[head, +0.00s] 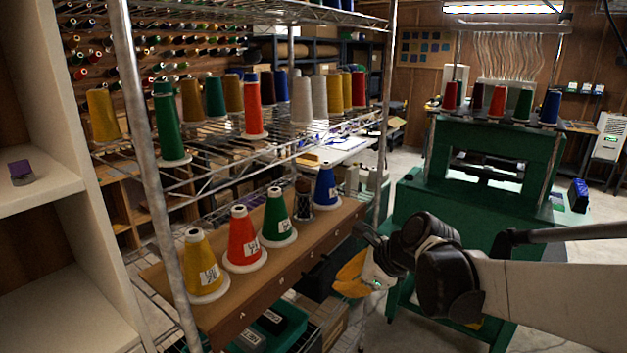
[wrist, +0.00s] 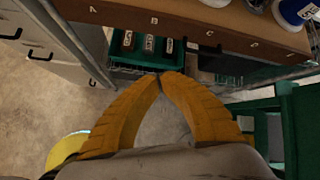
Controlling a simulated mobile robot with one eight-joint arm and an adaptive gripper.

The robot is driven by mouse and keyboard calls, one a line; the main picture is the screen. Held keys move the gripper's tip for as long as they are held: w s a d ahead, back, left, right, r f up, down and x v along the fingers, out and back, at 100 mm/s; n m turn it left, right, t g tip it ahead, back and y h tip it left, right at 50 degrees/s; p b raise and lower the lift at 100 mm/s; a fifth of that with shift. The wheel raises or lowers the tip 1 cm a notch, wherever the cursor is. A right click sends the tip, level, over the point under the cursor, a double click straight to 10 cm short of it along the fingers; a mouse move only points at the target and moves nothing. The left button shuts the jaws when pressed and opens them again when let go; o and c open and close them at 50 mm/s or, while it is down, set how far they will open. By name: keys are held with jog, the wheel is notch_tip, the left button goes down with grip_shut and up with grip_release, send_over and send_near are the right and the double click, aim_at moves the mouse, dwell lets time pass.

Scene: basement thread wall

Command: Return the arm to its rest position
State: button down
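My arm reaches in from the right edge of the head view. My gripper (head: 346,276) hangs in front of the wire shelf rack, just right of the brown wooden board with cones. In the wrist view the two orange fingers of my gripper (wrist: 161,77) meet at their tips. Nothing shows between them, so it is shut and empty. Below the board, a green bin (wrist: 120,46) with several dark labelled items shows in the wrist view. The fingers look apart from the bin and the board.
Yellow (head: 205,268), red (head: 243,243), green (head: 277,220) and blue (head: 327,188) thread cones stand on the board (head: 270,285). The rack post (head: 150,170) is at left. A green machine (head: 490,175) stands behind my arm. Some concrete floor (head: 590,255) is clear at right.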

jog(key=s+d+n+h, duration=0.2)
jog(key=s+d+n, duration=0.2)
jog(key=s+n, duration=0.3)
jog(key=s+d+n+t+h, duration=0.1)
jog(key=s+d+n+h, duration=0.1)
jog(key=s+d+n, duration=0.2)
jog(key=s+d+n+h, duration=0.2)
jog(key=s+d+n, duration=0.2)
jog(key=s+n, duration=0.6)
jog(key=shift+s+d+r+t, duration=0.15)
jog(key=shift+r+t, duration=0.15)
jog(key=shift+r, duration=0.1)
